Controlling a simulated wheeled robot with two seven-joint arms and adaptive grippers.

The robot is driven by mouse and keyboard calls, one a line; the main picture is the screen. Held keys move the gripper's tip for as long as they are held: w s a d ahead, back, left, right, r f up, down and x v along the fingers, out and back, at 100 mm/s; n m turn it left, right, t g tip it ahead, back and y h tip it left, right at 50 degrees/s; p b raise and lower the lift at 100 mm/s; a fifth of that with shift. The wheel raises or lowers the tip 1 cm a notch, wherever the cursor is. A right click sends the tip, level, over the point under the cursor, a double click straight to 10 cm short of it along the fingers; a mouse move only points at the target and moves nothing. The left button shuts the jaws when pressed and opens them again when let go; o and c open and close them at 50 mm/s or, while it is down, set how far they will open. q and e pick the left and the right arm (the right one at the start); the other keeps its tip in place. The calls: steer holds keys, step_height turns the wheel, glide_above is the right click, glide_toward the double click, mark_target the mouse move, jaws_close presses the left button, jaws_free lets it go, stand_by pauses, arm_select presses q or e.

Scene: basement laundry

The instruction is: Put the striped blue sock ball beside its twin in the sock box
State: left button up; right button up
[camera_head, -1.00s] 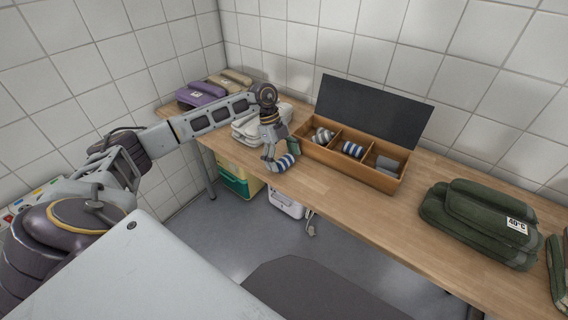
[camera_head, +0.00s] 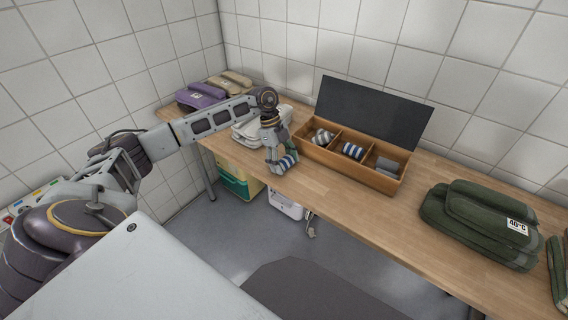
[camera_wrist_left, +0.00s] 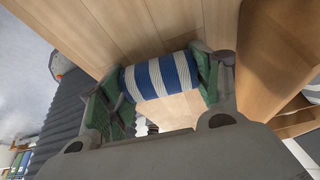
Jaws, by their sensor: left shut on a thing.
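The striped blue sock ball (camera_head: 289,161), blue and white, is between the fingers of my left gripper (camera_head: 281,163) at the table's front edge, left of the sock box. In the left wrist view the sock ball (camera_wrist_left: 160,76) lies crosswise between the green-padded fingers, and the gripper is shut on it. I cannot tell whether it still touches the table. The open wooden sock box (camera_head: 345,170) has three compartments. Its twin (camera_head: 353,150), blue and white, lies in the middle one. A grey striped sock ball (camera_head: 322,136) is in the left one. My right gripper is not in view.
Plain grey socks (camera_head: 387,165) are in the box's right compartment. The box's dark lid (camera_head: 372,110) stands up behind it. Folded light cloths (camera_head: 247,128) lie behind my left gripper. A green folded stack (camera_head: 478,222) is at right. The table between box and stack is clear.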

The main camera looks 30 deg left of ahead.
arm_select(q)
steer(key=shift+r, duration=0.1)
steer(key=shift+c, duration=0.3)
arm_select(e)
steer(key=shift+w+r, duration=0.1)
arm_select(q)
steer(key=shift+r, duration=0.85)
step_height(320, 180, up, 13)
steer(key=p, duration=0.3)
step_height(320, 180, up, 12)
steer(key=p, duration=0.2)
glide_above(284, 158)
steer(key=shift+r, duration=0.6)
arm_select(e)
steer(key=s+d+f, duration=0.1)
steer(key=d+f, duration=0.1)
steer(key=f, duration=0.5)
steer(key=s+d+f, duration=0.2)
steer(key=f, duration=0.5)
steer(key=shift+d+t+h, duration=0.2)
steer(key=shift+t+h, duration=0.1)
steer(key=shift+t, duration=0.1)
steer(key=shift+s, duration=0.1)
